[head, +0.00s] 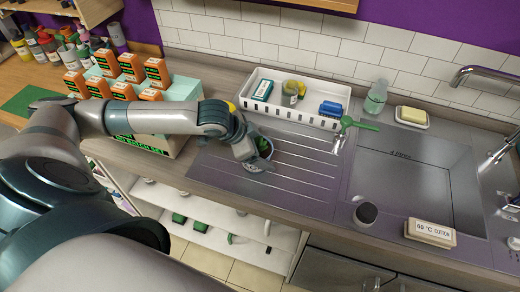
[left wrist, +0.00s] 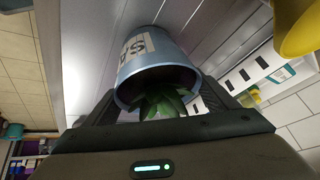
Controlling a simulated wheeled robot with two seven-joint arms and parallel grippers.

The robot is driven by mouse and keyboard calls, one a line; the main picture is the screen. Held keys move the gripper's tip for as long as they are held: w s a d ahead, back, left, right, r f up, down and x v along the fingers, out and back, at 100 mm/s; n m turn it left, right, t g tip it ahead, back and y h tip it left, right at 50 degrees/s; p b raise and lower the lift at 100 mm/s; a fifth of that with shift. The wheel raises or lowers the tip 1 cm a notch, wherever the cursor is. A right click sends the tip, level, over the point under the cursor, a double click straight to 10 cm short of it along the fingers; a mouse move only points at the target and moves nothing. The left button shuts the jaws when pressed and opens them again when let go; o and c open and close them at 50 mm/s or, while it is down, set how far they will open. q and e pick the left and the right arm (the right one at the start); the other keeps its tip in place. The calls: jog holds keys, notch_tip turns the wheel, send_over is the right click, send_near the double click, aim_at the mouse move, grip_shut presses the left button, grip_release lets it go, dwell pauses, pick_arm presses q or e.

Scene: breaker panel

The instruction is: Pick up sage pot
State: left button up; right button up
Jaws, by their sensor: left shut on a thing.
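The sage pot is a small pale-blue pot (left wrist: 160,65) with a white label showing the letters "SA" and green leaves at its mouth. In the head view the pot (head: 265,155) is on or just above the ribbed drainboard, partly hidden by my gripper. My left gripper (head: 256,160) is shut on the pot, and its fingers flank the pot near the rim in the left wrist view (left wrist: 160,105). I cannot tell whether the pot touches the drainboard. My right gripper is not in view.
A white slotted tray (head: 243,99) with small items stands behind the drainboard. A green-handled tool (head: 358,125) lies right of it. The sink (head: 415,180), a dark cup (head: 366,213) and a "60°C cotton" block (head: 430,233) are at right. Orange boxes (head: 157,73) stand at left.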

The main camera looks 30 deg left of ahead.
aim_at(262, 142)
pick_arm(q)
jog(key=shift+r+b, duration=0.3)
jog(key=shift+r, duration=0.4)
notch_tip(262, 142, up, 2)
jog(key=shift+r+b, duration=0.25)
jog(key=shift+b, duration=0.3)
jog(key=s+d+r+p, duration=0.7)
jog(key=s+p, duration=0.1)
jog(key=p, duration=0.1)
jog(key=shift+s+d, duration=0.3)
jog(key=shift+d, duration=0.1)
jog(key=shift+f, duration=0.1)
